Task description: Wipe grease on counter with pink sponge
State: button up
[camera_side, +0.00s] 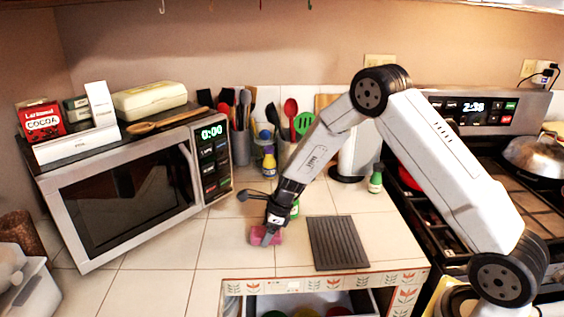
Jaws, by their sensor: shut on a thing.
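My gripper (268,238) points down at the tiled counter (222,259), in front of the microwave's right side. It is shut on the pink sponge (276,237), which shows on both sides of the fingers. The sponge is at the counter surface; I cannot tell whether it presses on the tiles. No grease patch can be made out on the tiles in this view; the gripper and sponge hide the spot under them.
A dark ridged mat (338,243) lies right of the sponge. The microwave (130,190) stands left. Behind are utensil holders (240,147) and a green bottle (375,180). An open drawer (345,303) is below the front edge. Tiles left of the sponge are clear.

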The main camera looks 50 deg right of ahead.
aim_at(229, 241)
jog(key=shift+w+a, duration=0.6)
jog(key=shift+a, duration=0.05)
jog(key=shift+w+a+f, duration=0.1)
jog(key=shift+w+a, duration=2.55)
jog(key=shift+a, duration=0.05)
notch_tip(229, 241, up, 8)
jog(key=shift+r, duration=0.2)
jog(key=shift+d, duration=0.1)
